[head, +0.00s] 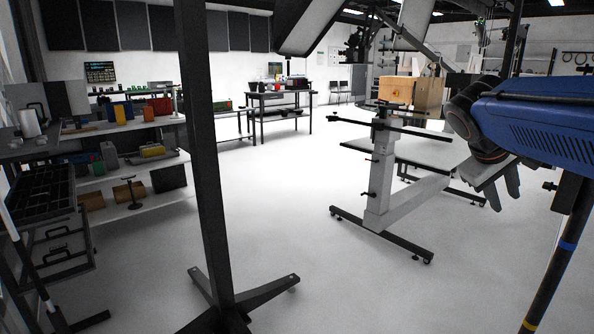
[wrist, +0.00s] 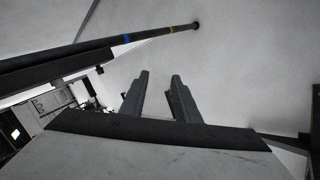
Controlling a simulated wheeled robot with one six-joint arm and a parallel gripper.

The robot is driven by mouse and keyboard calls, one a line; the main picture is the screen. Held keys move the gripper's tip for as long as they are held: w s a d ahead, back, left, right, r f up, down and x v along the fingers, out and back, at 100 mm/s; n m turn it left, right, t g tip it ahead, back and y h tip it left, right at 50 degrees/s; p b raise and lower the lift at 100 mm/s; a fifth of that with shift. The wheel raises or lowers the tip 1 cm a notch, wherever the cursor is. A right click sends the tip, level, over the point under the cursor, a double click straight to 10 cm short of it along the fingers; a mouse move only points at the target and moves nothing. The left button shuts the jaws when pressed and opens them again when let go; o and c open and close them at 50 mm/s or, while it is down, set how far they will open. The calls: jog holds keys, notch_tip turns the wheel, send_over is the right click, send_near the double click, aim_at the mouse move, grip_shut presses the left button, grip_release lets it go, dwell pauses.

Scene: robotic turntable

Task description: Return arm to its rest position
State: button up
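My arm reaches in from the right edge of the head view as a blue link with a dark wrist joint. My gripper (head: 497,180) is below that joint, pointing down and to the right, in front of the grey-white stand. In the wrist view my gripper (wrist: 158,90) shows two dark fingers with a clear gap between them. Nothing is between the fingers; pale floor shows past them.
A dark upright post (head: 212,160) on splayed feet stands close in front. A wheeled grey-white stand (head: 385,190) is at centre right, by a white-topped table (head: 425,150) and a wooden box (head: 412,93). Shelves (head: 130,165) line the left. The middle floor is clear.

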jog(key=s+a+f+m+y, duration=0.1)
jog(key=s+a+f+y, duration=0.2)
jog(key=s+a+f, duration=0.5)
jog(key=s+a+f+t+y, duration=0.1)
jog(key=s+a+f+y, duration=0.3)
jog(key=s+a+f, duration=0.4)
notch_tip(320, 180, down, 5)
jog(key=shift+s+f+m, duration=0.2)
jog(key=shift+s+m, duration=0.2)
jog(key=shift+s, duration=0.8)
